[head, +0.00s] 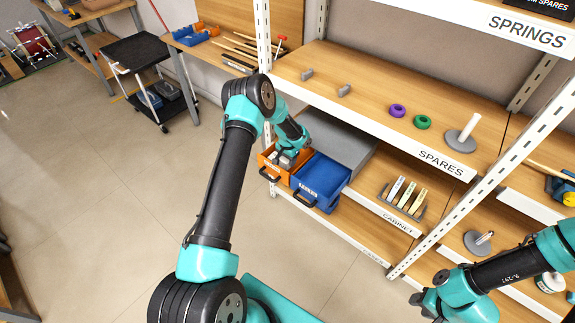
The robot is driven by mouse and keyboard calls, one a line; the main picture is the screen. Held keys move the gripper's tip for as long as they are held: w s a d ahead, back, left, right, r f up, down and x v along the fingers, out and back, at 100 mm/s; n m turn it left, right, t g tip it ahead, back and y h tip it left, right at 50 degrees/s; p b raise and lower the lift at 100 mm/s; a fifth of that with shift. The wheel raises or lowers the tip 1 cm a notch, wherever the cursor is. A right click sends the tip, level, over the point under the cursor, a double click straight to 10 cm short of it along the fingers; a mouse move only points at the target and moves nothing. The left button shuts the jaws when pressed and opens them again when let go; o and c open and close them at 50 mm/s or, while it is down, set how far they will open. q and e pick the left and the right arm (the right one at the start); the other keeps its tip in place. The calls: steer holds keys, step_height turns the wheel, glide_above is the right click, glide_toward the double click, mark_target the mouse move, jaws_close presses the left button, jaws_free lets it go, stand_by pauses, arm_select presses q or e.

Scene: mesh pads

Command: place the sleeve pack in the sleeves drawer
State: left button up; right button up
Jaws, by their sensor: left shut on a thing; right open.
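My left gripper (285,162) is down at the open orange drawer (268,158), at the left of the grey cabinet (340,140). It is shut on a small greyish thing that I take to be the sleeve pack; the gripper and drawer walls mostly hide it. I cannot tell whether it touches the drawer floor. A blue drawer (322,180) beside it, to the right, is also pulled out. Its front label is too small to read, so I cannot tell which is the sleeves drawer. My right gripper (424,306) is open and empty at the lower right.
A white shelf post (263,40) rises just behind the orange drawer. The upper shelf (370,85) holds purple and green rings and a spindle stand (461,138). A rack of cards (403,195) stands right of the cabinet.

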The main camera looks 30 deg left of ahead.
mark_target(288, 165)
arm_select(q)
steer(key=shift+f, duration=1.9)
steer(key=o, duration=0.6)
steer(key=shift+f, duration=0.15)
steer(key=shift+o, duration=0.2)
step_height(288, 165, up, 12)
steer(key=shift+r, duration=0.2)
